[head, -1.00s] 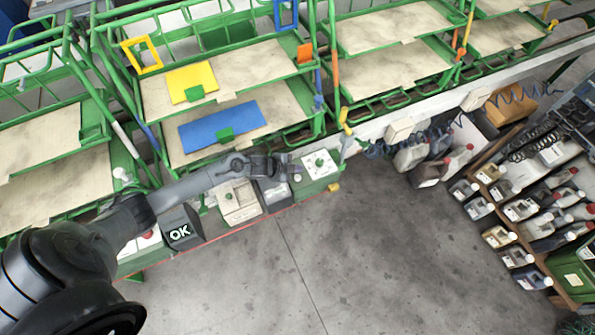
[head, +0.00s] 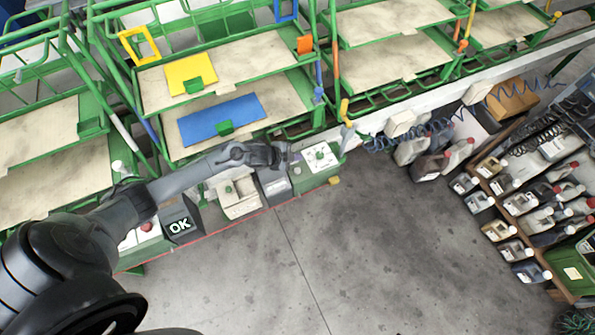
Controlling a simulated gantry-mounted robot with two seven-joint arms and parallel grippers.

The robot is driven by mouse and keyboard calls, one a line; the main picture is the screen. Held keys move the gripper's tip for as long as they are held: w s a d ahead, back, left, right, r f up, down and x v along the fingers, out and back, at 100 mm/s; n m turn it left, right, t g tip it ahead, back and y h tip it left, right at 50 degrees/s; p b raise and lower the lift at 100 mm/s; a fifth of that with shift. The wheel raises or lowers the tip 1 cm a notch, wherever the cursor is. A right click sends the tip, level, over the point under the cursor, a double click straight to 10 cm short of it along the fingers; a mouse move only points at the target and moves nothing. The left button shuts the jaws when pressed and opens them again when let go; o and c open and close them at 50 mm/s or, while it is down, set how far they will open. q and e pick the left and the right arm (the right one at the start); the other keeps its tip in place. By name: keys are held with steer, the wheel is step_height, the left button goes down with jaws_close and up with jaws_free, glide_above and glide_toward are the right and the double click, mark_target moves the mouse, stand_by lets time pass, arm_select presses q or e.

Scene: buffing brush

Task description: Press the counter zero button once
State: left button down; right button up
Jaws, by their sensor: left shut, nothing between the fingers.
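My left gripper (head: 293,157) is shut and empty, its tips pointing right toward a green box (head: 316,178) with a white top plate. A small green round button (head: 320,156) sits on that plate, just right of the fingertips. A small gap seems to separate tips and button, though height is hard to judge. A small pale knob shows on the box near the tips. A grey counter box (head: 276,187) stands left of the green box, partly under the gripper. Which part is the counter zero button I cannot tell. My right gripper is out of view.
A black box marked OK (head: 180,222), a white box with a green button (head: 238,199) and a red button (head: 147,227) line the ledge. Green racks with a blue panel (head: 222,120) stand behind. Bottles (head: 510,205) fill a shelf at right. The floor is clear.

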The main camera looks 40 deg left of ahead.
arm_select(q)
steer(key=b, duration=0.4)
glide_above(296, 171)
step_height(296, 171, down, 5)
steer(key=shift+s+r, duration=0.1)
steer(key=shift+s, duration=0.05)
steer(key=shift+f+b, duration=0.9)
steer(key=shift+f, duration=0.35)
steer(key=shift+f, duration=0.1)
stand_by(0.6)
steer(key=shift+f+b, duration=0.3)
steer(key=shift+f, duration=0.05)
stand_by(0.5)
